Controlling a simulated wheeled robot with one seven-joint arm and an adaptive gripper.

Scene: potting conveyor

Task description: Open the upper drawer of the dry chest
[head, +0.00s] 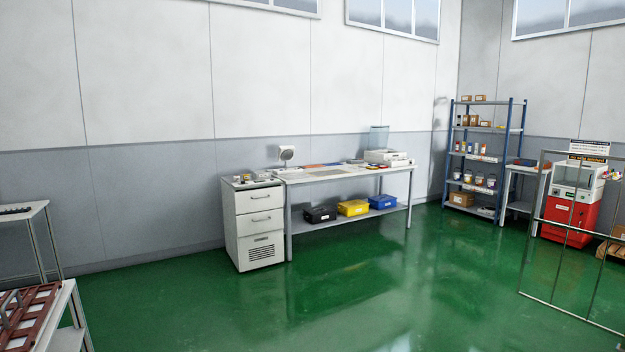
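A white chest (261,243) that looks like the dry chest stands on the floor left of a long workbench, some way off from me. Its upper drawer (259,200) has a dark bar handle and looks shut. A second drawer (260,222) with a similar handle sits below it and also looks shut. A lower panel with a dark vent grille is under the drawers. Small items lie on the chest's top, too small to tell apart. My gripper is not in view.
The workbench (345,173) adjoins the chest, with black, yellow and blue boxes on its lower shelf. A table with reddish-brown racks (30,315) is at lower left. The green floor (250,315) before the chest is clear.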

